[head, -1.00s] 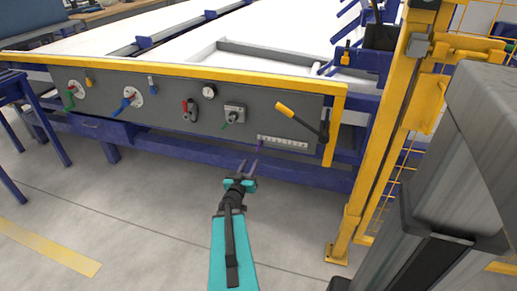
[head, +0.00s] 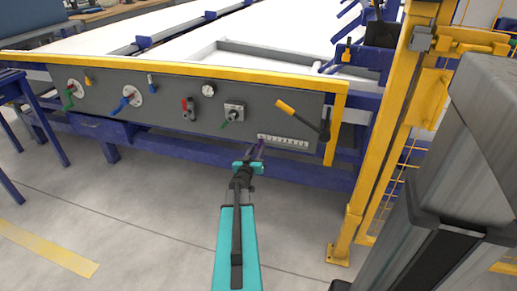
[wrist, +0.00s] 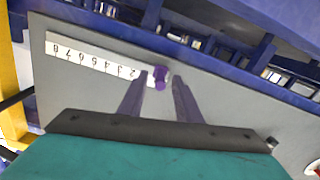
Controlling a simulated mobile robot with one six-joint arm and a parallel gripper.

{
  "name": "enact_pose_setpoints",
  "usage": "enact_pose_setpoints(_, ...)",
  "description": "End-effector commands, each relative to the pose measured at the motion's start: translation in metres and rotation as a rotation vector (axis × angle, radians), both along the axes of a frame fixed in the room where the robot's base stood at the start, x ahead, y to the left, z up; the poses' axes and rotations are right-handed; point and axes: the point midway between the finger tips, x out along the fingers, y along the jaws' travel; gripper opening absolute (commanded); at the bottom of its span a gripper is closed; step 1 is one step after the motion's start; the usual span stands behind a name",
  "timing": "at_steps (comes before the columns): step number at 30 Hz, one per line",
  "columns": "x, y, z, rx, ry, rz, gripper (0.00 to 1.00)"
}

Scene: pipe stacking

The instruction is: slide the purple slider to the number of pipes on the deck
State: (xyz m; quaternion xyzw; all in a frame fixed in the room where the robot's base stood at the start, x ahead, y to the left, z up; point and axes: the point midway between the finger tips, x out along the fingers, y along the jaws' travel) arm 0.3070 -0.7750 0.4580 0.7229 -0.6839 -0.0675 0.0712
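The purple slider (wrist: 161,79) shows in the wrist view at the low-number end of a white number scale (wrist: 95,62), beside the 1. The wrist view shows the scale upside down. In the head view the scale (head: 284,141) is at the panel's lower right, and my gripper's fingers cover the slider. My gripper (head: 259,150) is at the scale's left end. In the wrist view my gripper's (wrist: 160,76) two purple fingers are apart, one on each side of the slider, with visible gaps. The number of pipes on the deck (head: 195,47) cannot be made out.
The grey panel (head: 170,112) carries several other controls, including a yellow-handled lever (head: 287,107) above the scale and a green-handled switch (head: 233,113). A yellow post (head: 385,140) stands to the right. The floor in front is clear.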

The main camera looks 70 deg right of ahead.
Motion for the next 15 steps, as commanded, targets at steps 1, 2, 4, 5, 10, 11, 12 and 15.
enact_pose_setpoints(1, 0.001, -0.008, -0.002, -0.001, -0.001, 0.000, 0.31)
enact_pose_setpoints(2, 0.001, -0.010, -0.002, -0.001, -0.001, 0.000, 0.31)
enact_pose_setpoints(4, 0.002, -0.017, -0.001, -0.001, -0.001, 0.000, 0.31)
enact_pose_setpoints(5, 0.002, -0.019, -0.001, -0.001, -0.001, 0.000, 0.31)
enact_pose_setpoints(10, 0.002, -0.028, 0.000, -0.001, -0.001, 0.000, 0.31)
enact_pose_setpoints(11, 0.002, -0.029, 0.000, 0.000, -0.001, 0.000, 0.31)
enact_pose_setpoints(12, 0.002, -0.029, 0.000, 0.000, -0.001, 0.000, 0.31)
enact_pose_setpoints(15, 0.002, -0.030, 0.000, 0.000, -0.001, 0.000, 0.31)
